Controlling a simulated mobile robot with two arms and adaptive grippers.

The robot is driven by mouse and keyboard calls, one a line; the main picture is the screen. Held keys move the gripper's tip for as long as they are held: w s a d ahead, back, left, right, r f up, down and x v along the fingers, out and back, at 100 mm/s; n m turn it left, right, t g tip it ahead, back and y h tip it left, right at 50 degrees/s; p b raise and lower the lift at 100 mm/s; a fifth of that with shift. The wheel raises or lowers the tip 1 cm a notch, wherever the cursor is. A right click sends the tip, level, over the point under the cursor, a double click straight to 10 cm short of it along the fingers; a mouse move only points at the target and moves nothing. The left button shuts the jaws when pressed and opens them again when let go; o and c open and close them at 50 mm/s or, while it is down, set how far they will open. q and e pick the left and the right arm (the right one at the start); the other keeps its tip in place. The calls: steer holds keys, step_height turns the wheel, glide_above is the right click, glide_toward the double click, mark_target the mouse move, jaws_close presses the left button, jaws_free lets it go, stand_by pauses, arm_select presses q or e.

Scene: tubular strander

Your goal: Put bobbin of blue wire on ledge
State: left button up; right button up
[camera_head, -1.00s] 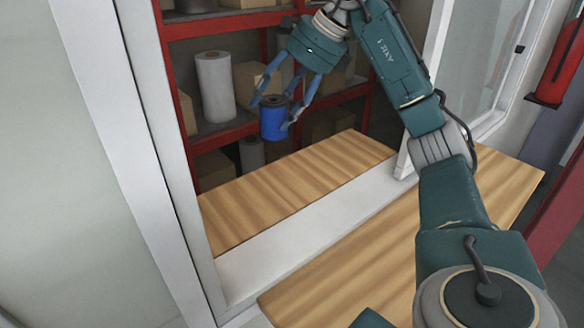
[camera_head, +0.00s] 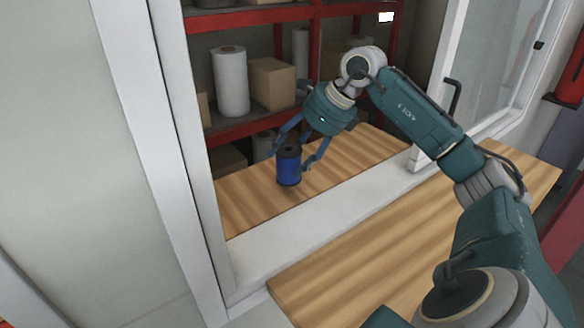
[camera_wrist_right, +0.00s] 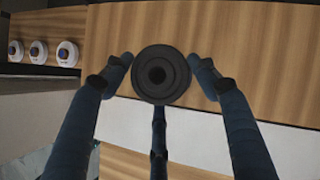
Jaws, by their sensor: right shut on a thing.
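The bobbin of blue wire (camera_head: 289,170) has dark end flanges and is upright over the far wooden ledge (camera_head: 350,160) in the head view. I cannot tell whether its base touches the wood. My right gripper (camera_head: 290,158) points down with its fingers around the bobbin and is shut on it. In the right wrist view, the bobbin's dark round top (camera_wrist_right: 161,75) sits between the fingers (camera_wrist_right: 160,78), and the wood of the ledge (camera_wrist_right: 240,45) lies below it. My left gripper is not in view.
A white window sill (camera_head: 300,232) separates the far ledge from a near wooden board (camera_head: 370,265). Red shelving (camera_head: 245,128) with a white roll (camera_head: 230,82) and boxes (camera_head: 272,84) stands behind. White frame posts border the opening. Bare wood surrounds the bobbin.

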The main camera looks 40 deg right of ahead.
mark_target(294, 164)
steer(key=shift+f, duration=1.85)
steer(key=o, duration=1.5)
steer(key=shift+c, duration=0.2)
steer(key=shift+r, duration=0.1)
steer(key=shift+s+d+r+b, duration=0.2)
steer(key=shift+r+b, duration=0.05)
steer(key=shift+b, duration=0.05)
steer(key=b+v, duration=0.1)
steer(key=v, duration=1)
steer(key=shift+b, duration=0.4)
